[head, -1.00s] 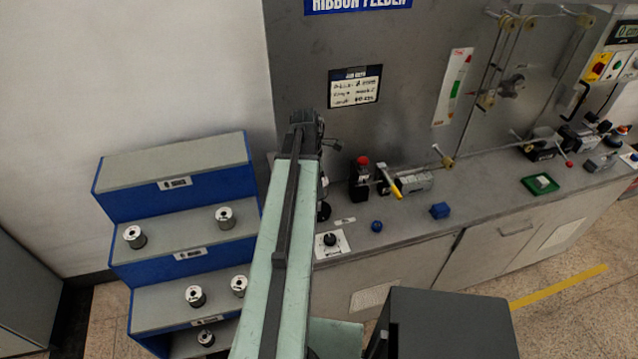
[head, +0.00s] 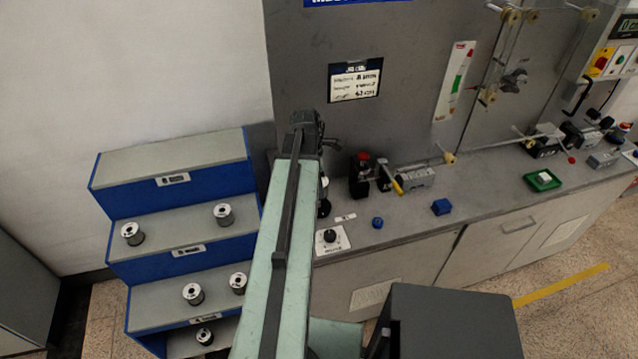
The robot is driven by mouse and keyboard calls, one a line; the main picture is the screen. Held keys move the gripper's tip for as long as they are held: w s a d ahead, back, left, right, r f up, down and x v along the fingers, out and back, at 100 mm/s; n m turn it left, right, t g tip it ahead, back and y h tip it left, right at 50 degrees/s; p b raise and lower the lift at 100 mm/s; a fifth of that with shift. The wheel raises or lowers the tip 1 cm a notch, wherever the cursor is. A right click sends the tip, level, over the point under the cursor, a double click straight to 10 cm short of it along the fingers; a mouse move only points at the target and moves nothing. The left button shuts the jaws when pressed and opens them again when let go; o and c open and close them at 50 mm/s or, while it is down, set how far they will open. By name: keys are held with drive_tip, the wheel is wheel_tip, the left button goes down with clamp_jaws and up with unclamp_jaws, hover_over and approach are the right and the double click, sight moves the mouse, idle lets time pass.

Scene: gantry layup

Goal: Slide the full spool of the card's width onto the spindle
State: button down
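Several spools stand on the blue stepped rack (head: 180,233) at the left. Two are on the middle step, a left spool (head: 133,233) and a right spool (head: 223,214). Two more, a left spool (head: 193,293) and a right spool (head: 238,283), are on the step below, and a darker spool (head: 204,336) is at the bottom. The card (head: 355,82) hangs on the grey panel; its handwriting is too small to read surely. My gripper (head: 308,128) is at the far end of my arm, in front of the panel; its fingers cannot be made out. I cannot pick out the spindle surely.
The grey bench holds a red-topped device (head: 360,175), a yellow-handled lever (head: 397,186), a blue knob (head: 377,222), a blue block (head: 441,207) and a green tray (head: 542,180). A black knob (head: 330,236) sits on a white plate. The rack's top step is bare.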

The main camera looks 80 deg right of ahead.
drive_tip(key=shift+f+b, duration=3.1)
drive_tip(key=shift+f, duration=0.05)
drive_tip(key=shift+c, duration=2.2)
unclamp_jaws()
drive_tip(key=shift+r, duration=0.1)
drive_tip(key=r+p, duration=0.5)
drive_tip(key=w+r+p, duration=0.1)
drive_tip(key=r+p, duration=0.1)
drive_tip(key=p, duration=0.1)
drive_tip(key=shift+a+r, duration=0.15)
drive_tip(key=shift+r, duration=0.25)
drive_tip(key=shift+f, duration=0.1)
drive_tip(key=shift+w, duration=0.15)
